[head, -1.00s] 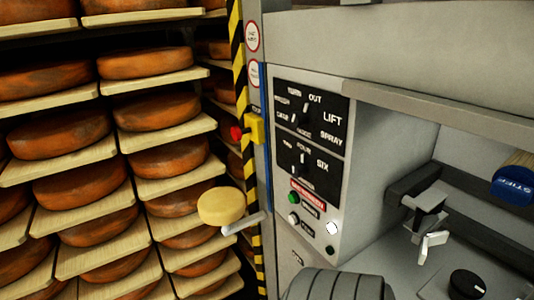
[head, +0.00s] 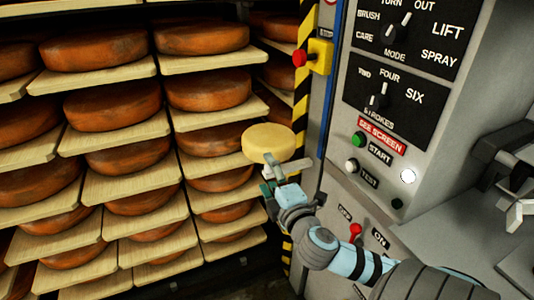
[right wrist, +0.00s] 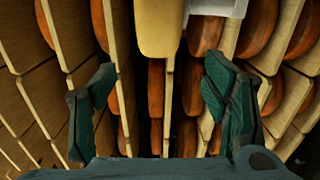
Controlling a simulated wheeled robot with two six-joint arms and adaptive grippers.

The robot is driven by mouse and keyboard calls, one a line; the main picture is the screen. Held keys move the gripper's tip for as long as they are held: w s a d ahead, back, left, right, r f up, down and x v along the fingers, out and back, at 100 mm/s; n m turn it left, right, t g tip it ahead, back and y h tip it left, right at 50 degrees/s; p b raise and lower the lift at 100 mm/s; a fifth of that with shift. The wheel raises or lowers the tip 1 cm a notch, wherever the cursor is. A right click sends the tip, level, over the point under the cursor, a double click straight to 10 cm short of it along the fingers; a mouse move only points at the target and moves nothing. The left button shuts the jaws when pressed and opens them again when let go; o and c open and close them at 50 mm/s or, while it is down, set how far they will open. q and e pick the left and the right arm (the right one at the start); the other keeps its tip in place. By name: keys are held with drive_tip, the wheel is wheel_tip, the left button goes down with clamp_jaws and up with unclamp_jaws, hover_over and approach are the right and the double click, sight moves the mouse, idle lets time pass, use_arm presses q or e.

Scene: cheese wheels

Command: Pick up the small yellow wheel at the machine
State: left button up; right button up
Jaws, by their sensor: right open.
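The small yellow wheel (head: 268,142) sits on a pale grey bracket (head: 292,167) beside the machine's striped edge. It also shows at the top of the right wrist view (right wrist: 158,25), beyond the fingertips. My right gripper (head: 272,182) is just below the wheel and bracket in the head view. In the right wrist view its green-padded fingers (right wrist: 160,78) are spread wide with nothing between them. Whether a finger touches the bracket cannot be told. My left gripper is not in view.
Racks of orange-brown wheels (head: 120,50) on wooden boards fill the left. The machine's control panel (head: 400,95) stands to the right. A yellow box with a red button (head: 318,57) is above the small wheel. A red switch (head: 355,232) is below the panel.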

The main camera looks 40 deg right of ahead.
sight(260, 155)
drive_tip(key=shift+w+d+r, duration=0.25)
drive_tip(key=shift+w+d, duration=0.1)
drive_tip(key=shift+w, duration=0.15)
drive_tip(key=shift+w+d+r, duration=0.25)
drive_tip(key=shift+w+d, duration=0.05)
drive_tip(key=shift+w, duration=0.15)
drive_tip(key=x, duration=0.5)
drive_tip(key=shift+w, duration=0.15)
drive_tip(key=w, duration=0.4)
drive_tip(key=w+d+f+b, duration=0.1)
drive_tip(key=w, duration=0.1)
drive_tip(key=shift+w, duration=0.1)
drive_tip(key=shift+r, duration=0.1)
clamp_jaws()
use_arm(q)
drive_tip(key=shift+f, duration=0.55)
use_arm(e)
drive_tip(key=shift+r, duration=0.1)
